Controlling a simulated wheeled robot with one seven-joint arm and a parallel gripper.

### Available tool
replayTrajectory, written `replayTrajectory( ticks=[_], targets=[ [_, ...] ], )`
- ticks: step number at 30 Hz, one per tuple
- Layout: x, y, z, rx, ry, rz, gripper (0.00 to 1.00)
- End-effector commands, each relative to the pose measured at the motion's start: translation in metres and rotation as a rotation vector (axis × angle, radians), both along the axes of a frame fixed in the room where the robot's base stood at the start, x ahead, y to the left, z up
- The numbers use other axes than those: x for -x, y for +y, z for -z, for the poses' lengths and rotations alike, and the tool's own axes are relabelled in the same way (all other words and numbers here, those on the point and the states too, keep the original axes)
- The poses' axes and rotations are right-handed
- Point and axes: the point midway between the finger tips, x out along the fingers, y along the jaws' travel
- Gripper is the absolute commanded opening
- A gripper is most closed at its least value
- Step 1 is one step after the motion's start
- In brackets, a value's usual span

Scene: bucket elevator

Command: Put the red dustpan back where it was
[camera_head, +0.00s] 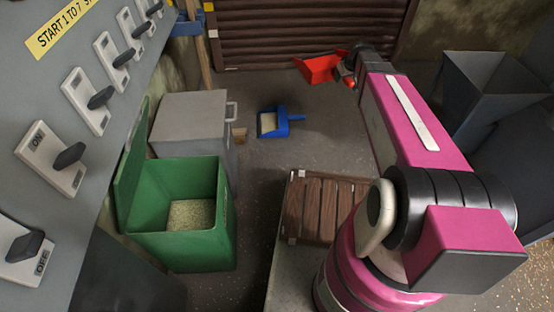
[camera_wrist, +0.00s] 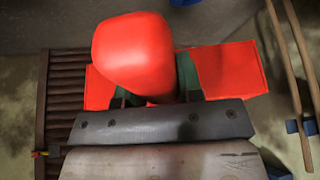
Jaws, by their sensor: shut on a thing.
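The red dustpan (camera_head: 318,68) is held up at the end of my arm in the head view, in front of the brown slatted shutter. In the wrist view its red handle (camera_wrist: 133,50) rises between the fingers, and its flat red pan (camera_wrist: 232,70) shows behind them. My gripper (camera_wrist: 150,95) is shut on the dustpan's handle. In the head view my gripper (camera_head: 348,76) is small and partly hidden by my arm. The dustpan appears clear of the floor.
A blue dustpan (camera_head: 272,123) with pale contents lies on the floor. A green open bin (camera_head: 180,250) and a grey box (camera_head: 190,120) stand left. A wooden pallet (camera_head: 318,205) lies near my base. A grey hopper (camera_head: 490,85) stands right. Switches line the left panel (camera_head: 60,115).

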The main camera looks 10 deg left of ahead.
Motion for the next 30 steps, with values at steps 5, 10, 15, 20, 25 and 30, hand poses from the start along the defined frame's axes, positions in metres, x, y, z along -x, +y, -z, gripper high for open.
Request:
replayTrajectory(
  ticks=[5, 10, 15, 20, 25, 30],
  targets=[
    [-0.011, 0.037, 0.074, 0.006, 0.014, -0.218, 0.01],
    [-0.011, 0.071, 0.143, 0.014, 0.021, -0.428, 0.01],
    [-0.002, 0.104, 0.218, 0.025, 0.027, -0.638, 0.01],
    [0.013, 0.134, 0.290, 0.036, 0.031, -0.834, 0.01],
    [0.038, 0.162, 0.367, 0.050, 0.033, -1.030, 0.01],
    [0.062, 0.180, 0.423, 0.061, 0.031, -1.175, 0.01]
  ],
)
